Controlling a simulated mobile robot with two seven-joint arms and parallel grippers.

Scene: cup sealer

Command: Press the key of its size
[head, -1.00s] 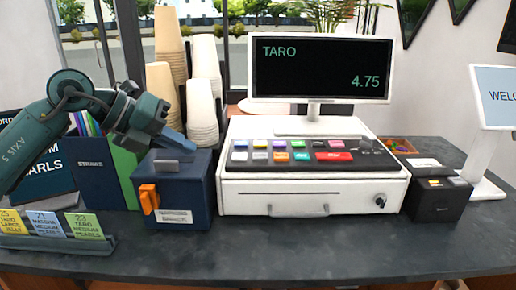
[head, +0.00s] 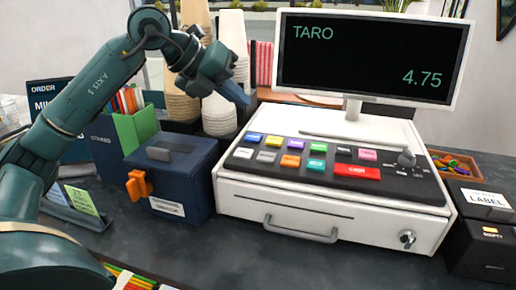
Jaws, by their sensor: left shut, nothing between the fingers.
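The cash register (head: 335,208) stands on the counter at the centre right, with a dark key panel on top. Its small keys include blue, purple, green, orange, teal, grey and pink ones, and a larger red key (head: 357,171). Their labels are too small to read surely. The display (head: 372,55) above reads TARO and 4.75. My left gripper (head: 242,96) is shut and empty, in the air to the left of the key panel, above and behind the navy box. It touches no key. My right gripper is not in view.
A navy box (head: 185,190) with an orange handle stands left of the register. Stacked cups (head: 218,115) stand behind it. A black label printer (head: 485,215) and an orange tray (head: 455,162) are at right. Cards (head: 82,200) stand at far left.

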